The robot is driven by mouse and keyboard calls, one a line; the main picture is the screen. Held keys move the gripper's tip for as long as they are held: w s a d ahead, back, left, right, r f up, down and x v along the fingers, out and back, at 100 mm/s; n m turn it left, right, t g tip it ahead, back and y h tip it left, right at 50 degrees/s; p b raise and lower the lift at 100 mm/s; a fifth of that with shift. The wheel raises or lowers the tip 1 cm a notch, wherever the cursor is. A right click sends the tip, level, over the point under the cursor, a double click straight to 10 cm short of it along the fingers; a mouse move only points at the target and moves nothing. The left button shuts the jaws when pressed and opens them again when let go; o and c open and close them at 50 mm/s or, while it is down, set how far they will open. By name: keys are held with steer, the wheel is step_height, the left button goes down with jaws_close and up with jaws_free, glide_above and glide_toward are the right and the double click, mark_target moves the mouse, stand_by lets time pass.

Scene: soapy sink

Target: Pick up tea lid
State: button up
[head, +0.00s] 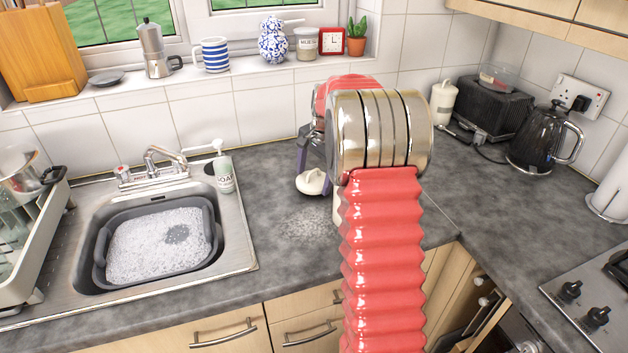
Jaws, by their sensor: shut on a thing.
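The tea lid (313,183) is a small cream-white dome with a knob, seen just left of my red arm in the head view. My gripper (306,166) points down over the counter and is shut on the lid. The lid appears a little above the worktop, though the exact gap is hard to tell. My arm's metal joint and red bellows hide part of the gripper and the counter behind. A pale object (337,207) shows only as a sliver at the arm's left edge; I cannot tell what it is.
A foam patch (308,222) lies on the grey worktop (270,190). Left is the sink with a grey basin (103,245) of suds, a soap bottle (224,172) and a tap (160,160). A toaster (490,110) and kettle (545,138) stand at the right.

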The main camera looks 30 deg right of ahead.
mark_target(316, 181)
step_height(316, 181, up, 9)
steer(key=shift+f, duration=0.15)
stand_by(0.5)
steer(key=shift+d, duration=0.1)
steer(key=s+d+r, duration=0.3)
steer(key=s+r, duration=0.8)
steer(key=s, duration=0.3)
steer(key=shift+s+r, duration=0.35)
steer(key=shift+r, duration=0.05)
steer(key=shift+s+a+f+n, duration=0.3)
steer(key=shift+s+a, duration=0.5)
steer(key=shift+s, duration=0.05)
steer(key=c, duration=0.7)
steer(key=shift+s+a+f+n, duration=0.1)
steer(key=shift+a+n, duration=0.05)
steer(key=shift+n, duration=0.15)
